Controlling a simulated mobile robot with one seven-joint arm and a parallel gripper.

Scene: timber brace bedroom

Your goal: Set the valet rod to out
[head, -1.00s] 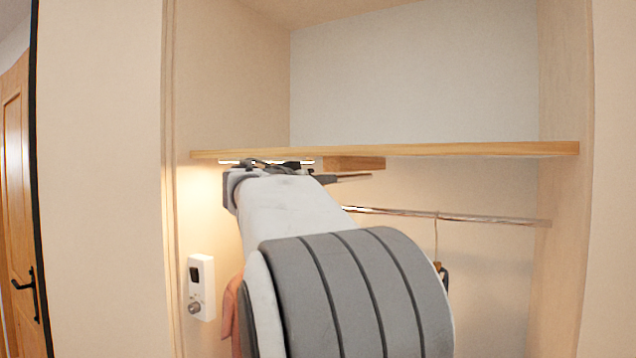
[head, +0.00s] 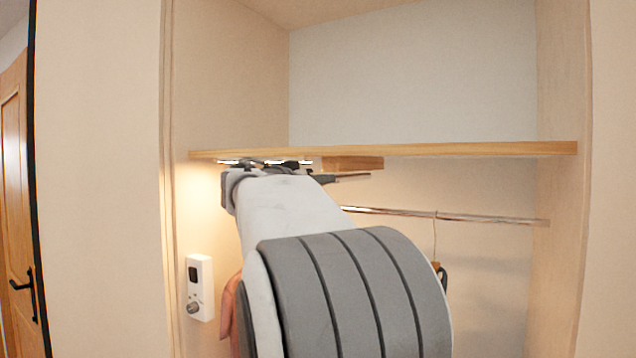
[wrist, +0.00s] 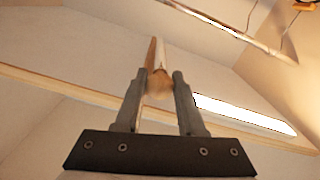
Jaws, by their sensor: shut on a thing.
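The valet rod's wooden housing (head: 352,163) is fixed under the shelf in the head view. In the wrist view a small brownish end piece of the valet rod (wrist: 159,82) sits between my two fingertips, with a pale, narrow length behind it. My gripper (wrist: 158,92) is shut on this end piece. In the head view my gripper (head: 352,177) is seen side-on just below the housing, pointing right. My arm hides much of it, and how far the rod is drawn out cannot be told.
A wooden shelf (head: 480,149) runs just above my gripper. A lit strip (wrist: 245,113) is under it. A metal hanging rail (head: 480,217) with a hanger (head: 436,240) crosses lower right. A white control box (head: 200,287) is on the left wall. An orange garment (head: 230,300) hangs behind my arm.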

